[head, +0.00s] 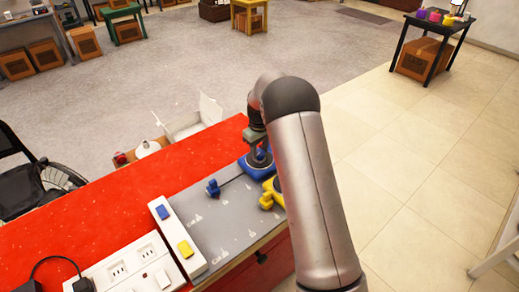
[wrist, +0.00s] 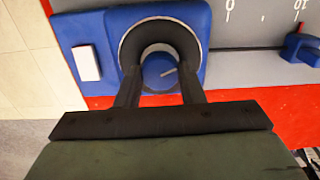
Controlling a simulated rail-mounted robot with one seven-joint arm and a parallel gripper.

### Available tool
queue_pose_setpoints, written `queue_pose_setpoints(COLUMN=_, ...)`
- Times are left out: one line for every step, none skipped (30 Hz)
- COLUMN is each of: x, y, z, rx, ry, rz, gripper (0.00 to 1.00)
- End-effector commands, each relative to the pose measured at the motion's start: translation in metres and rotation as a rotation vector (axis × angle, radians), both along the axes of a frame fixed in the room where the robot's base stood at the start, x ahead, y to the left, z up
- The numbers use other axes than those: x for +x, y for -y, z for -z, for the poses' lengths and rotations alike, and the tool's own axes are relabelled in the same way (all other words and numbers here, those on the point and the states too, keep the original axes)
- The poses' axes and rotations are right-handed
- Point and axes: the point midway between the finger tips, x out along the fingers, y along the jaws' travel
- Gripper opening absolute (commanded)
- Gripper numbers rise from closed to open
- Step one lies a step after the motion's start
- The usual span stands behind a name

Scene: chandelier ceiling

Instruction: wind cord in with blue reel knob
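The blue reel (head: 262,158) sits at the far end of the grey panel (head: 232,225). In the wrist view its blue base (wrist: 68,32) fills the upper left. A dark cord runs across the panel from the reel to a small blue end piece (head: 213,188), also in the wrist view (wrist: 302,47). My gripper (wrist: 160,80) is over the reel, one finger each side of the knob. Whether the fingers press on the knob cannot be told.
A yellow reel (head: 268,196) is just in front of the blue one, partly behind my arm. A white strip with blue and yellow switches (head: 178,242) and white socket panels stand left on the red counter (head: 90,215). A white open box (head: 190,125) is beyond the counter.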

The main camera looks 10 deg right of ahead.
Motion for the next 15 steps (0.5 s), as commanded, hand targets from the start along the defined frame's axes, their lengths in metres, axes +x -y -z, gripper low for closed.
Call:
queue_pose_setpoints(x=0.0001, y=0.0, z=-0.0002, rx=0.0, ry=0.0, rz=0.0, gripper=0.18)
queue_pose_setpoints(x=0.0, y=0.0, z=-0.0002, rx=0.0, ry=0.0, rz=0.0, gripper=0.12)
queue_pose_setpoints(x=0.0001, y=0.0, z=-0.0003, rx=0.0, ry=0.0, rz=0.0, gripper=0.12)
queue_pose_setpoints(x=0.0001, y=0.0, z=-0.0003, rx=0.0, ry=0.0, rz=0.0, gripper=0.12)
queue_pose_setpoints(x=0.0001, y=0.0, z=-0.0003, rx=0.0, ry=0.0, rz=0.0, gripper=0.12)
queue_pose_setpoints(x=0.0001, y=0.0, z=-0.0003, rx=0.0, ry=0.0, rz=0.001, gripper=0.12)
queue_pose_setpoints(x=0.0001, y=0.0, z=-0.0003, rx=0.0, ry=0.0, rz=0.003, gripper=0.12)
queue_pose_setpoints(x=0.0001, y=0.0, z=-0.0002, rx=0.0, ry=0.0, rz=0.005, gripper=0.12)
queue_pose_setpoints(x=0.0001, y=0.0, z=-0.0001, rx=0.0, ry=0.0, rz=0.01, gripper=0.12)
queue_pose_setpoints(x=0.0001, y=0.0, z=0.0, rx=0.0, ry=0.0, rz=0.015, gripper=0.12)
queue_pose_setpoints(x=0.0002, y=0.0, z=0.0001, rx=0.0, ry=0.001, rz=0.022, gripper=0.12)
queue_pose_setpoints(x=0.0002, y=0.0, z=0.0003, rx=0.0, ry=0.001, rz=0.032, gripper=0.12)
queue_pose_setpoints(x=0.0003, y=-0.0001, z=0.0004, rx=0.0, ry=0.001, rz=0.042, gripper=0.12)
queue_pose_setpoints(x=0.0003, y=-0.0001, z=0.0005, rx=0.0, ry=0.001, rz=0.054, gripper=0.12)
queue_pose_setpoints(x=0.0003, y=-0.0001, z=0.0008, rx=0.0, ry=0.001, rz=0.072, gripper=0.12)
